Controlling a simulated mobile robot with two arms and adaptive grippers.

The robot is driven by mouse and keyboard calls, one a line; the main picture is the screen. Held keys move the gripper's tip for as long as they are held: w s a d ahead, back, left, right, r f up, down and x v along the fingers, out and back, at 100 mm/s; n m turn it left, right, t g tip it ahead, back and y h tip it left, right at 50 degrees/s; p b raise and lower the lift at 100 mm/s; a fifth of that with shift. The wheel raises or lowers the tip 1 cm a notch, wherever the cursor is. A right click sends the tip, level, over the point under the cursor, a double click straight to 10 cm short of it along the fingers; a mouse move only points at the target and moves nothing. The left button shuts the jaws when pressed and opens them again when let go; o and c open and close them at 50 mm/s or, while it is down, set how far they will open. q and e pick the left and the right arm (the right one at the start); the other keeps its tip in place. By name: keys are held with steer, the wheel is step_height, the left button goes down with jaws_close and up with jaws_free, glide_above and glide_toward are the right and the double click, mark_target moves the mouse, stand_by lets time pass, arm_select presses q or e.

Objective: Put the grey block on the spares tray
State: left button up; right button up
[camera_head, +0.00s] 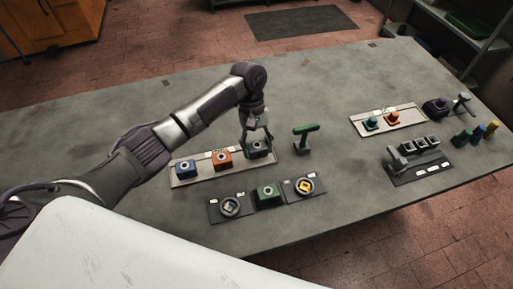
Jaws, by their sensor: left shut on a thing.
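My left gripper (258,138) points down at the right end of a long pale tray (215,173). It is shut on the dark grey block (258,151), which has a round mark on its face. The block is at the tray's right end; I cannot tell if it rests there or hangs just above. A blue block (186,169) and an orange block (221,159) stand on the same tray to its left. A second pale tray (402,124) at the right holds a teal piece (371,123) and an orange piece (392,118). I cannot read which tray is for spares. My right gripper is out of view.
A green-handled tool (305,137) stands just right of the gripper. The table's back left is mostly clear.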

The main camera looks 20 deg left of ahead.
arm_select(q)
steer(key=shift+f, duration=0.55)
steer(key=o, duration=1.4)
steer(key=shift+c, duration=0.2)
steer(key=v, duration=1.2)
steer(key=shift+r, duration=0.1)
